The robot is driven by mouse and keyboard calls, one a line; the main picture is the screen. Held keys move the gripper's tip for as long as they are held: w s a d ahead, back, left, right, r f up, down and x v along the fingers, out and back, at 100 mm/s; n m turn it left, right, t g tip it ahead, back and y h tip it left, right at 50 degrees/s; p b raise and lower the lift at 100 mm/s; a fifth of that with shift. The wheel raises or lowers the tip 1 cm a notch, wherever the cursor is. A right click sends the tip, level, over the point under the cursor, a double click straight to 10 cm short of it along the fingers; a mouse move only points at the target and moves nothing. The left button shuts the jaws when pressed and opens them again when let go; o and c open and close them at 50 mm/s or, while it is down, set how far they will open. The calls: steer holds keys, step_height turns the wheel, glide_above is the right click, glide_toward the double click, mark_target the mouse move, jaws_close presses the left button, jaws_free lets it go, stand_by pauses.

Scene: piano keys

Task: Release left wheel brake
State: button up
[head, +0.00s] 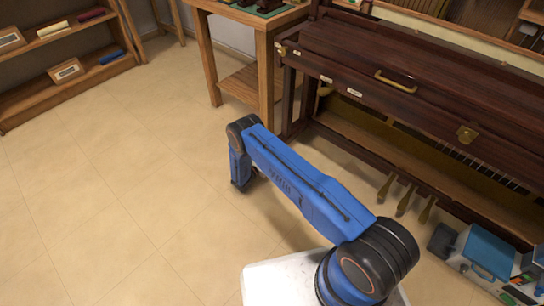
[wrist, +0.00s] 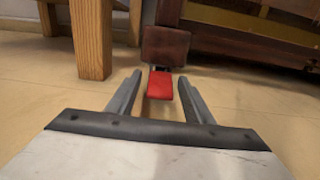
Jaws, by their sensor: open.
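A red brake lever (wrist: 161,86) shows in the wrist view, low at the foot of the piano, just below a dark brown block (wrist: 165,45). A small grey part sits between the lever and the block; I cannot make out the wheel itself. My gripper (wrist: 160,77) is open, with one finger on each side of the lever in the picture. I cannot tell whether either finger touches it. In the head view the dark wooden piano (head: 400,65) stands at the right. My blue arm reaches toward its left end, and the gripper and lever are hidden there.
A wooden workbench (head: 263,70) stands left of the piano, and its leg (wrist: 91,40) is near my gripper's left side. Brass pedals (head: 403,200) and a blue toolbox (head: 488,252) are at the right. A shelf (head: 60,60) stands far left. The tiled floor between is clear.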

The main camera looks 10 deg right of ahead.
steer(key=shift+c, duration=0.6)
steer(key=c, duration=0.9)
steer(key=shift+r+y, duration=0.1)
steer(key=shift+y, duration=0.2)
steer(key=shift+r+g+y, duration=0.35)
steer(key=shift+g+y, duration=0.25)
steer(key=shift+g, duration=0.1)
steer(key=shift+r+g+y, duration=0.2)
steer(key=shift+g+y, duration=0.3)
steer(key=shift+y, duration=0.2)
steer(key=shift+r+g+y, duration=0.2)
steer(key=shift+g+y, duration=0.3)
steer(key=shift+y, duration=0.2)
steer(key=shift+s, duration=0.1)
steer(key=o, duration=1)
